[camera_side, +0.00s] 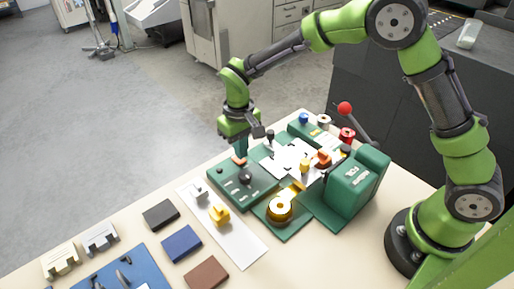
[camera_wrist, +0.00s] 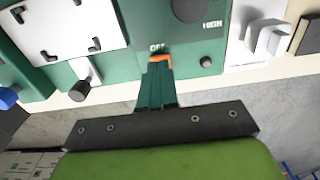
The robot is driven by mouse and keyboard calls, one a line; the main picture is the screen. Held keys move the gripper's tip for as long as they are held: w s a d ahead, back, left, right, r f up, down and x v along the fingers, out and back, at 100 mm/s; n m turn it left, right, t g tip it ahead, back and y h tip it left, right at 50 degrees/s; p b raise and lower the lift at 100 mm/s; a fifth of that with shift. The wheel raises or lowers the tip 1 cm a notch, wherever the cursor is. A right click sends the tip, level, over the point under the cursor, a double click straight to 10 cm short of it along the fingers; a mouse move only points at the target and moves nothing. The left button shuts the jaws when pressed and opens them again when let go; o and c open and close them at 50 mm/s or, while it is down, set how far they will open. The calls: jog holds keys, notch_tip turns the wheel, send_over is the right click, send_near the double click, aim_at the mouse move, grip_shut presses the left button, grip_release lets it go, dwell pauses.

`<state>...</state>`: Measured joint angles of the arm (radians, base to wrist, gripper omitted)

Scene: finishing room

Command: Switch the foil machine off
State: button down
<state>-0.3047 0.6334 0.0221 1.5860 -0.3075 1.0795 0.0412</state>
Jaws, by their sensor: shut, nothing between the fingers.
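The green foil machine (camera_side: 355,185) stands on the table at right, with a green control panel (camera_side: 258,186) to its left. In the wrist view the panel (camera_wrist: 185,68) shows a large dark dial (camera_wrist: 193,8), the words HIGH and OFF, and a small dark button (camera_wrist: 205,62). My gripper (camera_side: 240,158) is shut and empty, pointing down at the panel's far edge. In the wrist view its fingertips (camera_wrist: 157,66) are just by the OFF label. An orange piece shows at the tips. I cannot tell whether it is a switch or part of the fingers, or whether they touch.
A red-knobbed lever (camera_side: 345,108) rises behind the machine. A gold roll (camera_side: 280,208) sits in front of it. Black, blue and brown pads lie at front left.

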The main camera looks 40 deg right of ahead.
jog(key=shift+f, duration=0.95)
dwell(0.6)
jog(key=shift+r, duration=3.55)
jog(key=shift+s+f, duration=0.1)
jog(key=shift+f, duration=0.1)
jog(key=shift+s+d+f, duration=0.1)
jog(key=shift+s+f, duration=0.1)
jog(key=shift+s, duration=0.45)
jog(key=s+d+r+m+t+y, duration=0.1)
jog(key=s+d+r+m+t, duration=0.1)
jog(key=s+d+r, duration=0.3)
jog(key=s+d+r+m+t+y, duration=0.1)
jog(key=s+d+r+m+t, duration=0.1)
jog(key=s+d+r+t, duration=0.3)
jog(key=s+d+r, duration=0.1)
jog(key=s+r, duration=0.3)
jog(key=s, duration=0.5)
jog(key=shift+s+d+r, duration=0.15)
jog(key=shift+s+r, duration=0.1)
jog(key=shift+r, duration=0.1)
